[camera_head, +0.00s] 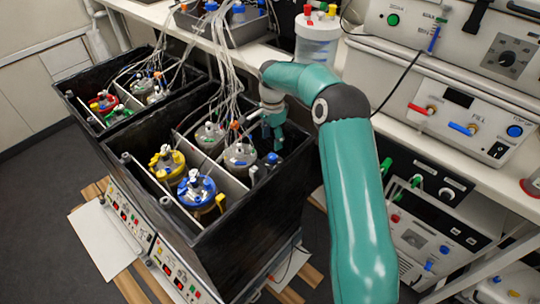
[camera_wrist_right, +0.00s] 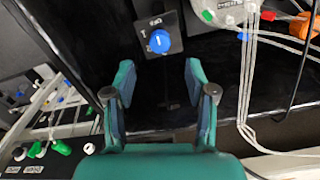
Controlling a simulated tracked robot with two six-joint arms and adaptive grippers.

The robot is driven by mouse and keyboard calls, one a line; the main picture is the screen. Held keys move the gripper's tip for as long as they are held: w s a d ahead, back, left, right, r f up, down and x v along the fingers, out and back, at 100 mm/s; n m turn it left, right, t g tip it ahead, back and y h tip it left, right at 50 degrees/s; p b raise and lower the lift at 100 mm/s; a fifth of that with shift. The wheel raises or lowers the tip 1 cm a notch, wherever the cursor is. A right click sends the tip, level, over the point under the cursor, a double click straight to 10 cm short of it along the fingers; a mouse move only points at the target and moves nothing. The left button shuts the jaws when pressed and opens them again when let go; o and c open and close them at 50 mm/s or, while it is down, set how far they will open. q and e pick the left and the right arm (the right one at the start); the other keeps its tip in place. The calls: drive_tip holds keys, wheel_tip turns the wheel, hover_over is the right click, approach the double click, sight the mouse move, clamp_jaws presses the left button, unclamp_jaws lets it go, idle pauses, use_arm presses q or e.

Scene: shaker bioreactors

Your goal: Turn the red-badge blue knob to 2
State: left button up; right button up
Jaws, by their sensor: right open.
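A round blue knob (camera_wrist_right: 159,41) sits on a small black plate (camera_wrist_right: 170,22) with white marks around it, at the top middle of the right wrist view. A white line shows on the knob's face. No red badge is visible beside it in this view. My right gripper (camera_wrist_right: 160,75) is open and empty, its fingers spread on either side below the knob and apart from it. In the head view my right gripper (camera_head: 273,128) is at the far right wall of the nearer black box. My left gripper is not in view.
Two open black boxes (camera_head: 262,217) hold lidded vessels with red, yellow and blue tops and hanging tubes. White instruments (camera_head: 455,120) stand on the bench at right. In the wrist view, pale tubes (camera_wrist_right: 243,100) hang right of my gripper.

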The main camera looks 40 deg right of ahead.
sight(272, 156)
wheel_tip(272, 156, down, 8)
drive_tip(key=shift+r+p, duration=0.1)
drive_tip(key=shift+p, duration=0.25)
